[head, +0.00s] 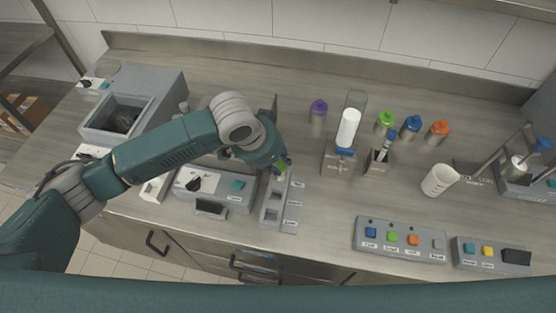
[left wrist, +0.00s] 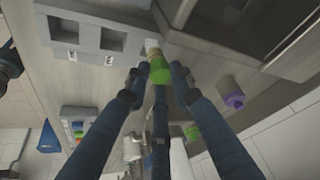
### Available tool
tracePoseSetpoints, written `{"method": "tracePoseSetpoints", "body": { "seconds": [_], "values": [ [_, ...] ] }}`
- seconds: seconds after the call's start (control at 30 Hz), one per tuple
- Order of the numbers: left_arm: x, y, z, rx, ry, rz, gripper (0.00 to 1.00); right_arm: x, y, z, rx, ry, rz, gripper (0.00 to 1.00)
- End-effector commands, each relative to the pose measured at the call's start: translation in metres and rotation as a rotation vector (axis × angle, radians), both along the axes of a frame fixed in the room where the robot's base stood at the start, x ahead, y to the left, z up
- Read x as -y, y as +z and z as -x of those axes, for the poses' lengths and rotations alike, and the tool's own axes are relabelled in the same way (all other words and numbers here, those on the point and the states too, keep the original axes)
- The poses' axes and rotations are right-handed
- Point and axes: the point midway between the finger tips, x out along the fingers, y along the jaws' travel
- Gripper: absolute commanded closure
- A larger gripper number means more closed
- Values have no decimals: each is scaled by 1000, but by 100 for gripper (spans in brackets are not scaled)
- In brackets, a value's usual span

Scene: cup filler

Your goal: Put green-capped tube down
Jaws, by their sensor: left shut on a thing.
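My left gripper (head: 283,164) is shut on the green-capped tube, whose green cap (head: 281,167) shows between the fingers. In the left wrist view the fingers (left wrist: 158,76) close around the green cap (left wrist: 160,73), and a short pale yellowish part of the tube shows beyond it. The tube is at the far end of a grey rack (head: 267,214) with square slots and small labels. The rack also shows in the left wrist view (left wrist: 88,20), with two slots empty. I cannot tell whether the tube's lower end is inside a slot. My right gripper is out of view.
A grey device with a teal button (head: 214,182) stands just left of the rack. Purple (head: 318,106), green (head: 385,118), blue (head: 411,123) and orange (head: 438,128) capped bottles stand behind to the right. A white cup (head: 439,181) and button panel (head: 400,239) are farther right.

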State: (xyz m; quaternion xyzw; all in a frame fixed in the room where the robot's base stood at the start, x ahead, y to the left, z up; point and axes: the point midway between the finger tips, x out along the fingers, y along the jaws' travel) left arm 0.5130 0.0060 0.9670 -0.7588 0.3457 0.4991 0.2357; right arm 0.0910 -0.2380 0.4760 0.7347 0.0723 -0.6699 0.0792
Motion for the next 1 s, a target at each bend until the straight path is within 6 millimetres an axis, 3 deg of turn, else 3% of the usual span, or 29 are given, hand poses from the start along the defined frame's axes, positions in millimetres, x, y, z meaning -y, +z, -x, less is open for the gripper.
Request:
{"method": "tracePoseSetpoints", "body": {
  "seconds": [0.1, 0.13, 0.23, 0.63, 1.0],
  "values": [
    [-1, -1, 0, -2, 0, -2, 100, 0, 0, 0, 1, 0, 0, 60],
    [-1, -1, 1, -2, 0, -2, 75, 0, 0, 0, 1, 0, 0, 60],
    [-1, -1, 1, -2, 0, -2, 57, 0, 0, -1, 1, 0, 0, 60],
    [-3, 6, 2, 0, 0, -1, 57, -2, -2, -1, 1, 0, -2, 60],
    [-23, 74, 20, 3, 0, 0, 57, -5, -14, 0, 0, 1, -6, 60]
  ]
}}
